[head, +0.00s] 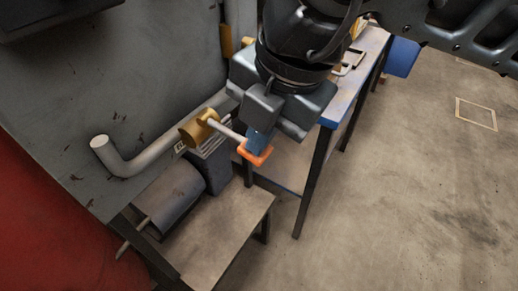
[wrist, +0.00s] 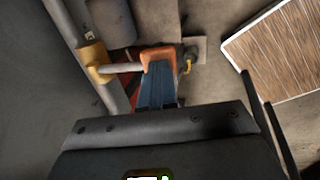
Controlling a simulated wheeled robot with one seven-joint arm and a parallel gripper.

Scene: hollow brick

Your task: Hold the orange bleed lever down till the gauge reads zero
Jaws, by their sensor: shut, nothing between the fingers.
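The orange bleed lever end (head: 257,157) sits on a pale rod that runs out from a brass fitting (head: 196,130) on the pipe. It also shows in the wrist view (wrist: 157,54), right at the tips of the fingers. My gripper (head: 257,146) is shut and empty, with its blue fingers together above the orange end. The fingertips overlap the orange piece in both views; I cannot tell whether they press on it. In the wrist view my gripper (wrist: 158,78) covers part of the lever end. I cannot make out a gauge face or its reading.
A grey bent pipe (head: 140,160) runs along the dark wall panel at left. A blue-edged table (head: 345,95) stands at right. Open concrete floor lies further right.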

